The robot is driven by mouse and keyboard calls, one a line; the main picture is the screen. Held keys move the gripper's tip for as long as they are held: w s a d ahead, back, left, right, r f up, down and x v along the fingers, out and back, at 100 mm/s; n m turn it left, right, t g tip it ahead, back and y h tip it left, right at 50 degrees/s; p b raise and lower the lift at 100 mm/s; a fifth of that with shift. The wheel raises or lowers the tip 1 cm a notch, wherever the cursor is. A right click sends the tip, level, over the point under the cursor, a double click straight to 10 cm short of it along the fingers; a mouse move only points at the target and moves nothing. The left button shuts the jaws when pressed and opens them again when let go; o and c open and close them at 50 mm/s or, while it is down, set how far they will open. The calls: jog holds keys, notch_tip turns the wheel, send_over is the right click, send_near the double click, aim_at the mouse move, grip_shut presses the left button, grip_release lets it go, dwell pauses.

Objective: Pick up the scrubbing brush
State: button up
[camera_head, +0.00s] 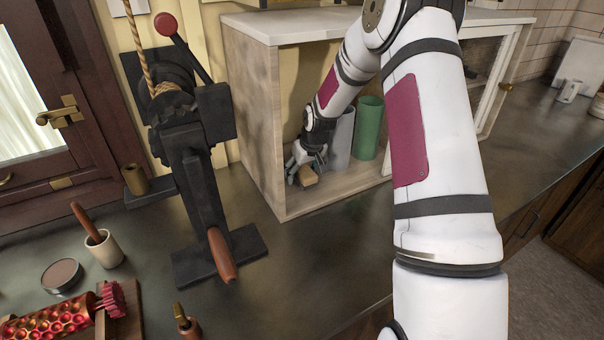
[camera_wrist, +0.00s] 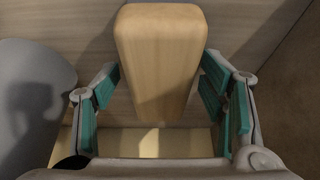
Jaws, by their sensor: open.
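The scrubbing brush (camera_head: 308,179) shows as a small tan wooden block low in the open left bay of the wooden cabinet. In the wrist view its pale wooden body (camera_wrist: 160,50) lies lengthwise between the fingers. My gripper (camera_head: 301,172) is inside the bay at the brush and partly hides it. In the wrist view my gripper (camera_wrist: 160,82) is open, with one teal-padded finger on each side of the brush. A gap shows on both sides. I cannot make out the bristles clearly.
The wooden cabinet (camera_head: 250,115) encloses my gripper with a left side wall and a top. A grey cylinder (camera_head: 341,140) and a green cylinder (camera_head: 368,128) stand right of the brush. A black lever machine (camera_head: 190,150) stands left of the cabinet.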

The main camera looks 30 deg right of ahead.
jog(key=shift+f, duration=0.2)
dwell(0.6)
jog(key=shift+s, duration=0.1)
jog(key=c, duration=1.3)
